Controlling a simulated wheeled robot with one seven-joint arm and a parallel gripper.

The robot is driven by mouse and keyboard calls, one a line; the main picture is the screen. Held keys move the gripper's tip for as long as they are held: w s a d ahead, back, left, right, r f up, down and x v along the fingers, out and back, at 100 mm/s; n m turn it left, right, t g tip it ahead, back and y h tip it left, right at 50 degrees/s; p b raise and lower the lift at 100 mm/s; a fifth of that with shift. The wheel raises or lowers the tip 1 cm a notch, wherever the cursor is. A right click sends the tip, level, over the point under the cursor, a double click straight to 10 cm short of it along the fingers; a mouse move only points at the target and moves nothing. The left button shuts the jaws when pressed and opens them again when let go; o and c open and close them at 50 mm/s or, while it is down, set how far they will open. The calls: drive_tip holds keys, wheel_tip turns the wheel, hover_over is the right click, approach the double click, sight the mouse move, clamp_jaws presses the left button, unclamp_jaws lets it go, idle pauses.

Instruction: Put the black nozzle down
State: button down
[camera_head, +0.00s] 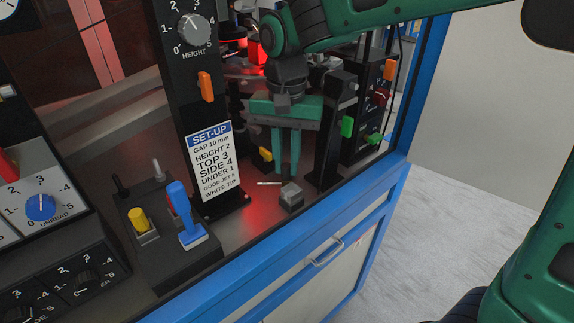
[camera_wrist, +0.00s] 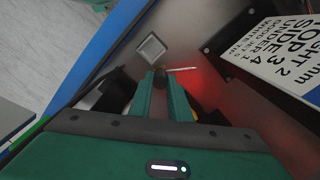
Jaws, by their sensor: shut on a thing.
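My green gripper (camera_head: 286,168) points down over the metal table, in front of the machine and right of the set-up card. In the wrist view its two fingers (camera_wrist: 163,84) are closed on the small dark nozzle (camera_wrist: 161,77). In the head view I cannot make the nozzle out clearly between the fingertips. A thin pale rod (camera_wrist: 182,69) lies beside the nozzle in the wrist view; it also shows just below the fingertips in the head view (camera_head: 268,183). I cannot tell whether the nozzle touches the table.
A small grey square block (camera_head: 291,196) sits close to the fingertips; it also shows in the wrist view (camera_wrist: 151,47). The set-up card (camera_head: 213,163) stands on a black post to the left. A blue lever (camera_head: 186,215) and yellow knob (camera_head: 142,220) are further left.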

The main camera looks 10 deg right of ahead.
drive_tip(key=shift+f, duration=0.75)
drive_tip(key=shift+f, duration=0.1)
drive_tip(key=c, duration=1.7)
unclamp_jaws()
drive_tip(key=shift+o, duration=0.2)
wheel_tip(320, 180, up, 12)
drive_tip(key=shift+s, duration=0.1)
